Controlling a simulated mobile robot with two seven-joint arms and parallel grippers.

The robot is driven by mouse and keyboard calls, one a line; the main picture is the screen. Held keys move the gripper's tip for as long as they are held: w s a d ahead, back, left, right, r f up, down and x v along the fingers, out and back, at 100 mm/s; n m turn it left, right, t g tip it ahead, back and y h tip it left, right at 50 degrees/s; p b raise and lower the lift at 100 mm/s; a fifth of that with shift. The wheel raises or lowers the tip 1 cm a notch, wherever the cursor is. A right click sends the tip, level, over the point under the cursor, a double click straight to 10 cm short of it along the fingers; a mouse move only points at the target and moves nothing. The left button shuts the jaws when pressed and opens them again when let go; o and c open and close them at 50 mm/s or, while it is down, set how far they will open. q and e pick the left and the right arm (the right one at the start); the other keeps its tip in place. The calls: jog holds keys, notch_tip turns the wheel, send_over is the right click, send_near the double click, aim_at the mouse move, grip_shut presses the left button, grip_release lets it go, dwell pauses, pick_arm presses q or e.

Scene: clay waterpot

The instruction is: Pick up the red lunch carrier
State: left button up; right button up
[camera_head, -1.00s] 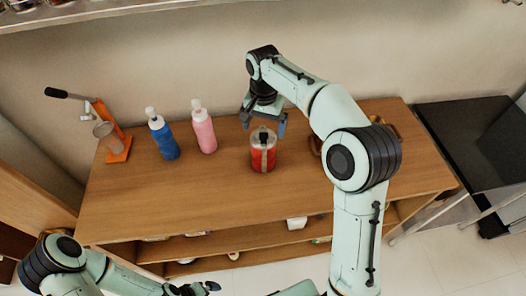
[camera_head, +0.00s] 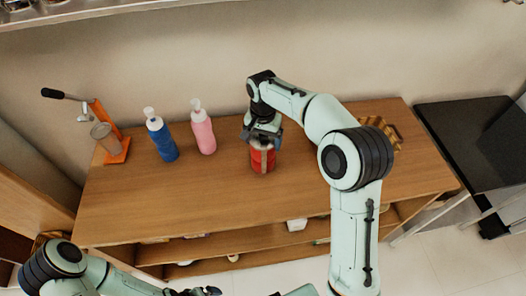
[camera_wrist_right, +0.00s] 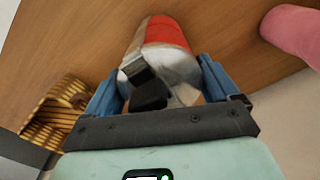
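The red lunch carrier (camera_head: 262,160) stands upright on the wooden cabinet top, with a metal lid and a dark handle or latch on top. In the right wrist view, the carrier (camera_wrist_right: 172,32) lies between my right gripper's blue fingers, which are spread apart on either side of its lid. My right gripper (camera_head: 262,138) is over the carrier's top and hides its lid in the head view. I see gaps beside the lid, so the fingers do not look closed on it. My left gripper (camera_head: 200,291) is low at the bottom edge, partly cut off.
A pink bottle (camera_head: 203,133) and a blue bottle (camera_head: 162,140) stand left of the carrier. An orange juicer (camera_head: 113,142) is at the far left. A wooden slatted holder (camera_head: 382,128) is behind my right arm. The front of the cabinet top (camera_head: 200,208) is clear.

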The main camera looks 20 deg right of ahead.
jog(key=c, duration=1)
jog(key=shift+r, duration=0.15)
